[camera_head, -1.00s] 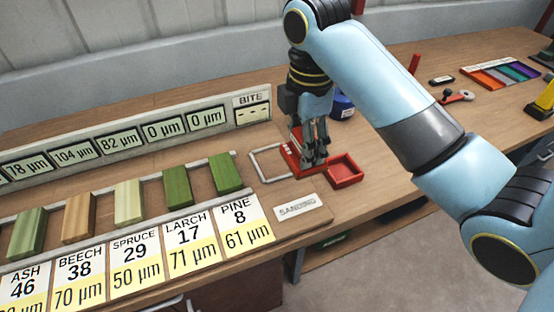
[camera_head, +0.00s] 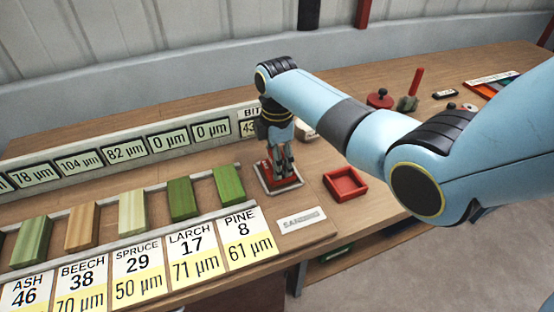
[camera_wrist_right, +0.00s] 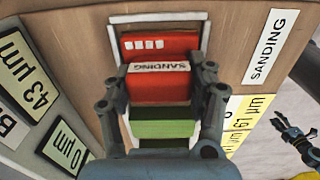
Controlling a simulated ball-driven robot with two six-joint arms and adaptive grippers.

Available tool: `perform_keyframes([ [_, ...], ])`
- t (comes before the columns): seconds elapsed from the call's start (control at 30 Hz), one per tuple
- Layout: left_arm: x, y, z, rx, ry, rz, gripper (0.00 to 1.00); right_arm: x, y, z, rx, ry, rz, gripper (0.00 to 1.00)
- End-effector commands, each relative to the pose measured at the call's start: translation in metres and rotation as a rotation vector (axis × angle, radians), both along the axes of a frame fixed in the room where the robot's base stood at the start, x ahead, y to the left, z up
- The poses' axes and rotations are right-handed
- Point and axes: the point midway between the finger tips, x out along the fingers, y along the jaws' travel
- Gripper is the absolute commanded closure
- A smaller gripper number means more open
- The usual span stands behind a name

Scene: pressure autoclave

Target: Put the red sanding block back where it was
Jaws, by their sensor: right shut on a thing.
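The red sanding block (camera_wrist_right: 158,82) is in my right gripper (camera_wrist_right: 160,95), which is shut on its upper part, labelled SANDING. Its wider red base with white squares shows in the right wrist view. In the head view the block (camera_head: 280,184) is upright inside the pale rectangular outline (camera_head: 298,186) on the bench, left of the red tray. I cannot tell whether it bears fully on the bench. My right gripper (camera_head: 279,166) points straight down over it. What seems to be my left gripper (camera_wrist_right: 295,138) shows small at the right wrist view's edge; its jaws are unclear.
The empty red tray (camera_head: 346,184) lies to the right. A SANDING sign (camera_head: 301,220) is in front. Green wood blocks (camera_head: 229,186) stand close on the left, with the display rail (camera_head: 160,142) behind. A red knobbed item (camera_head: 380,99) sits farther back.

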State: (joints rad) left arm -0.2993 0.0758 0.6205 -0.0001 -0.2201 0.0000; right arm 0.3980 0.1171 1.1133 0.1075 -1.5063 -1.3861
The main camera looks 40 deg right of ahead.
Motion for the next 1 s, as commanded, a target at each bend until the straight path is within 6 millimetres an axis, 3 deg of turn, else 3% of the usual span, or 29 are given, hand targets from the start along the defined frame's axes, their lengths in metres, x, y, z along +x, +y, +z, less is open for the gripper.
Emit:
perform_keyframes([
  [0.4, -0.001, 0.003, -0.002, 0.003, 0.001, -0.002, 0.60, 0.000, 0.000, -0.008, 0.000, -0.002, 0.000, 0.99],
  [0.43, -0.001, 0.003, -0.001, 0.003, 0.001, -0.002, 0.60, 0.000, 0.000, -0.007, 0.000, -0.002, 0.000, 0.40],
  [0.5, -0.001, 0.003, -0.001, 0.004, 0.001, -0.002, 0.60, 0.000, 0.000, -0.007, 0.000, -0.002, 0.000, 0.31],
  [0.6, -0.001, 0.004, -0.001, 0.004, 0.001, -0.002, 0.60, 0.000, 0.000, -0.007, 0.000, -0.001, 0.000, 0.20],
  [0.87, -0.001, 0.004, 0.000, 0.004, 0.001, -0.002, 0.60, 0.000, 0.000, -0.006, 0.000, -0.002, 0.000, 0.20],
  [1.0, -0.001, 0.004, 0.002, 0.004, 0.002, -0.001, 0.60, 0.001, 0.000, 0.007, -0.001, -0.004, 0.000, 0.20],
])
